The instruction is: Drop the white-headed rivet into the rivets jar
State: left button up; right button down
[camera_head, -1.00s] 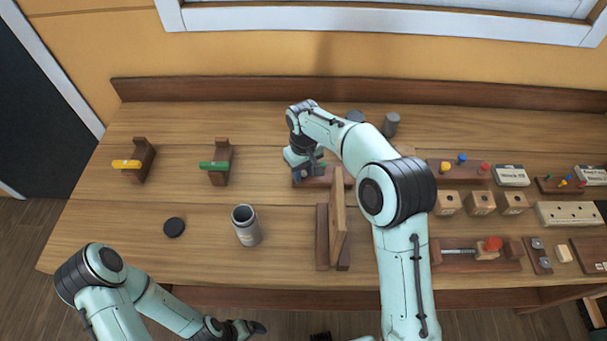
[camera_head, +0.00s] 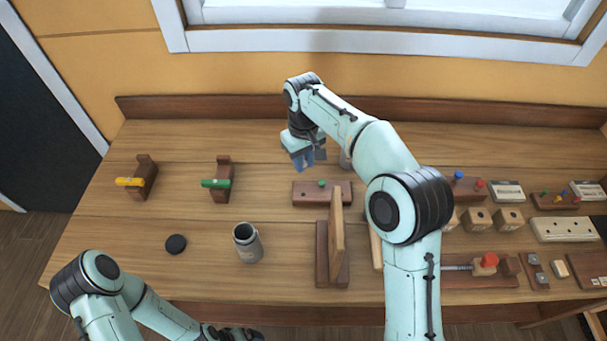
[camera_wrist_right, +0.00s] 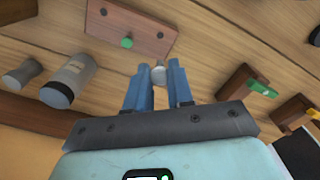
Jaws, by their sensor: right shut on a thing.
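My right gripper (camera_head: 308,160) is raised above the back of the bench, behind a dark wooden block (camera_head: 305,198). In the right wrist view its blue fingers (camera_wrist_right: 160,80) are shut on the white-headed rivet (camera_wrist_right: 159,74), whose pale round head shows between the tips. A green-headed rivet (camera_head: 321,184) stands in the block. An open grey jar (camera_head: 250,250) stands front left of the block, its label too small to read. A black lid (camera_head: 176,244) lies left of it. My left gripper (camera_head: 235,334) is at the bottom edge, partly cut off.
An upright wooden board (camera_head: 337,235) stands right of the open jar. A lidded jar (camera_wrist_right: 73,77) and a grey cylinder (camera_wrist_right: 22,73) are near the back. Stands with yellow (camera_head: 130,182) and green (camera_head: 216,184) handles are at left.

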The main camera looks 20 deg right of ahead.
notch_tip(320, 180, up, 7)
jog(key=shift+w+r+p, duration=0.1)
jog(key=shift+r+p, duration=0.1)
jog(key=shift+p, duration=0.5)
pick_arm(q)
jog(key=w+r, duration=0.2)
jog(key=shift+w+r, duration=0.2)
jog(key=shift+w, duration=0.15)
